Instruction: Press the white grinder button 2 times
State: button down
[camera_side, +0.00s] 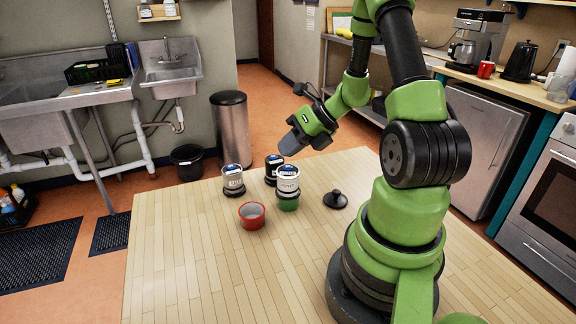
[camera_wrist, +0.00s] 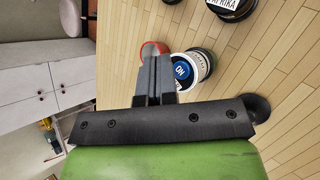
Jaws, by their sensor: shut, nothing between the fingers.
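The white grinder (camera_side: 288,184) stands upright on the wooden table, with a blue button face on top and a green part at its base. I cannot tell whether the green part belongs to it. In the wrist view the white grinder (camera_wrist: 202,66) shows its round blue top marked "ON", partly hidden by my fingers. My gripper (camera_side: 288,146) is shut and empty, held in the air above the grinders and apart from them. Its closed fingers also show in the wrist view (camera_wrist: 155,62), beside the blue top in the picture.
A black grinder (camera_side: 271,174) stands close behind the white one, and a clear-and-black grinder (camera_side: 233,182) to the left. A red cup (camera_side: 252,216) is in front left. A black knobbed lid (camera_side: 335,200) lies to the right. The table's front left is clear.

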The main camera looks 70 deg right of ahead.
aim_at(289, 165)
jog(key=shift+r, duration=2.9)
jog(key=shift+f, duration=3.05)
dwell(0.3)
jog(key=shift+f, duration=0.45)
jog(key=shift+f, duration=0.4)
dwell(0.5)
jog(key=shift+r, duration=0.85)
